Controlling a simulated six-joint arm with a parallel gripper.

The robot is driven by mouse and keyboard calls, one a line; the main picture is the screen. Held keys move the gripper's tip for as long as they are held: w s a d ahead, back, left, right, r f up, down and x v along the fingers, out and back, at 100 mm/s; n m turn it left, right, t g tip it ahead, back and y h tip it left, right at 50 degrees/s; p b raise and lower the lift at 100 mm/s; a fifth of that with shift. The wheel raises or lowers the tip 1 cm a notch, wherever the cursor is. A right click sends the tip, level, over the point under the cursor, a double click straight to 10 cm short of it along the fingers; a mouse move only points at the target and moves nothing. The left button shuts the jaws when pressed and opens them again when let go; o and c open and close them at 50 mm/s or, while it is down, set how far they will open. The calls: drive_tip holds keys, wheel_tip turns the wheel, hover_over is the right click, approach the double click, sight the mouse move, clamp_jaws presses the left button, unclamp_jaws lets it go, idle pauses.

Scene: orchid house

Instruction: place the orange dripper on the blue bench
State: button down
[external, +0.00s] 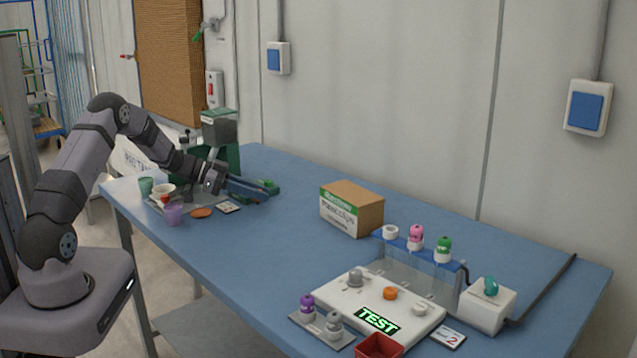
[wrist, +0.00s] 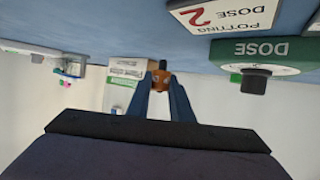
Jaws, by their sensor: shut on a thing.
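The wrist view is upside down, with the blue bench along its top. My gripper (wrist: 161,89) is shut on a small orange-brown piece, which looks like the orange dripper (wrist: 161,80). In the external view my gripper (external: 264,189) reaches out low over the far left part of the blue bench (external: 275,250). The dripper cannot be made out there, and a green shape shows at the fingertips. I cannot tell whether the held piece touches the bench.
A green dosing device (external: 222,140) stands behind my gripper. The middle of the bench is bare.

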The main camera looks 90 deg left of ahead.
drive_tip(key=shift+f, duration=1.15)
drive_tip(key=shift+f, duration=0.15)
drive_tip(key=c, duration=1.6)
unclamp_jaws()
drive_tip(key=v, duration=0.5)
drive_tip(key=shift+s+r+b, duration=0.15)
drive_tip(key=shift+r+b, duration=0.15)
drive_tip(key=shift+r, duration=0.15)
wheel_tip(320, 180, up, 6)
drive_tip(key=shift+r, duration=0.25)
